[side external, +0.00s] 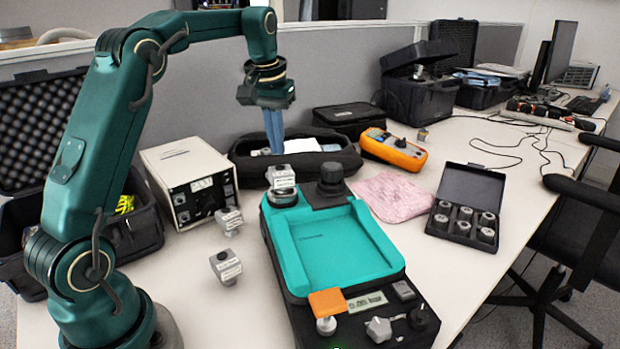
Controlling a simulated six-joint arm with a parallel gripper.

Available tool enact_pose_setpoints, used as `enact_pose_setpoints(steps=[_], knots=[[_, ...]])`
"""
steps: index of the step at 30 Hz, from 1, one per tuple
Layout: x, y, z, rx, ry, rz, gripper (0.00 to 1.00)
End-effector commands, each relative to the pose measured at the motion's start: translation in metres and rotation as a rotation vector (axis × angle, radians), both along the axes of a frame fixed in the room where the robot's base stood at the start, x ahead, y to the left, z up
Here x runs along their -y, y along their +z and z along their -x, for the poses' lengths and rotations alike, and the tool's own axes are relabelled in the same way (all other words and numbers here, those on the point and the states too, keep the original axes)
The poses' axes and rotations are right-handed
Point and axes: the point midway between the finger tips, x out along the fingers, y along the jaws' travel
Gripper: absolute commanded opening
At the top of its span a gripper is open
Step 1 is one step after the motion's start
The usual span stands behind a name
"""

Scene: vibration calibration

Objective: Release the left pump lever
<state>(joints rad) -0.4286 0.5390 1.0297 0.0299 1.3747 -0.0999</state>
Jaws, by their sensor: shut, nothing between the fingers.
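The teal and black calibrator (335,250) lies on the white table in front of my arm. An orange paddle-like part (327,302) sits at its front left corner, over a small metal knob. I cannot tell for sure whether this part is the left pump lever, or whether it is latched. My gripper (276,152) points down with its blue fingers together and empty. In the picture it is above and behind a grey labelled sensor (282,178) mounted on the calibrator's back left. It appears apart from the calibrator, well away from the orange part.
Two loose labelled sensors (227,267) and a white instrument box (188,178) stand left of the calibrator. A black pouch (340,156) and an orange meter (392,150) lie behind. A pink cloth (392,196) and an open sensor case (463,212) are to the right.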

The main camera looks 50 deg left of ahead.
Motion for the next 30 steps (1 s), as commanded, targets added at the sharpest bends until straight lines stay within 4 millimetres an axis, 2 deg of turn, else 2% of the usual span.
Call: enact_pose_setpoints(steps=[9,12,17,23,30], knots=[[-0.013,0.021,-0.01,0.09,-0.526,0.014,0.0],[-0.015,0.026,-0.012,0.118,-0.641,0.002,0.0],[-0.016,0.029,-0.014,0.14,-0.727,-0.01,0.0],[-0.014,0.012,-0.02,0.139,-0.736,-0.008,0.0],[-0.011,-0.034,-0.035,0.135,-0.734,-0.005,0.0]])
